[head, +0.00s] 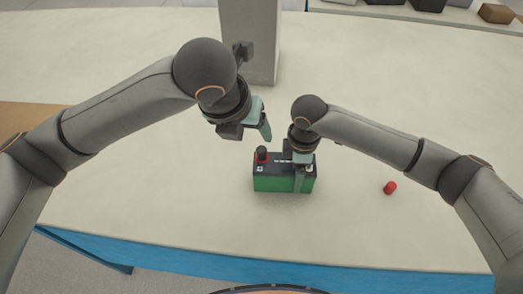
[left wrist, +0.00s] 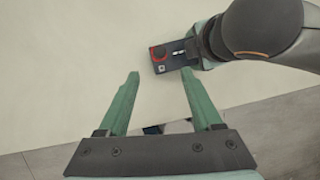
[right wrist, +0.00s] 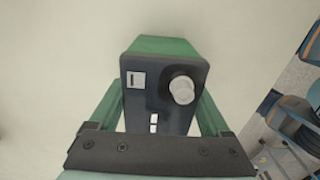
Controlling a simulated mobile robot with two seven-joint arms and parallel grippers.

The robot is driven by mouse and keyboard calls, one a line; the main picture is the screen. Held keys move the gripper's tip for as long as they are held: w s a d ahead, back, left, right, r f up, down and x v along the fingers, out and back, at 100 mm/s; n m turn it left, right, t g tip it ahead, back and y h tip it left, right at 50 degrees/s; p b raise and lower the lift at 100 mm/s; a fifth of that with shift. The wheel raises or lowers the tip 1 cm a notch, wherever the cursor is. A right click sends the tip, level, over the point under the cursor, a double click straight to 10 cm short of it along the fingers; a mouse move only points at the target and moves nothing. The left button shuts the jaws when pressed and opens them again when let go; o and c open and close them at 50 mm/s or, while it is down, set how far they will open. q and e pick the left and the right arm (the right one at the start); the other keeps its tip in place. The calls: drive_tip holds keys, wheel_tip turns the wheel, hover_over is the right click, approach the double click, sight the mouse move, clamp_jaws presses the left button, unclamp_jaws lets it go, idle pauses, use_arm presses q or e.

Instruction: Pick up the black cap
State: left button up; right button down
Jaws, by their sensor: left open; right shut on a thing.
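The black cap (head: 262,153) sits upright on the red-ringed left end of the battery (head: 284,183), which has a green body and a black top. In the left wrist view the cap (left wrist: 158,51) shows within its red ring, just beyond the fingertips. My left gripper (head: 262,132) is open and empty, above and behind the cap, apart from it. My right gripper (right wrist: 162,95) is shut on the battery, one finger on each side, at its right end. A bare metal terminal (right wrist: 182,90) stands at that end.
A red cap (head: 390,187) lies on the pale table (head: 150,200) to the right of the battery. A grey column (head: 250,40) stands behind. Dark and brown items (head: 496,13) are at the far right edge. The table in front is clear.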

sight(261, 150)
use_arm(q)
drive_tip(key=w+f, duration=0.1)
drive_tip(key=f, duration=0.2)
drive_tip(key=w+d+f+m, duration=0.1)
drive_tip(key=f, duration=0.3)
drive_tip(key=w+d+f+m, duration=0.1)
drive_tip(key=w+f, duration=0.1)
drive_tip(key=f, duration=0.1)
drive_tip(key=shift+d+f+y, duration=0.2)
drive_tip(key=shift+y, duration=0.1)
drive_tip(key=shift+c, duration=0.3)
clamp_jaws()
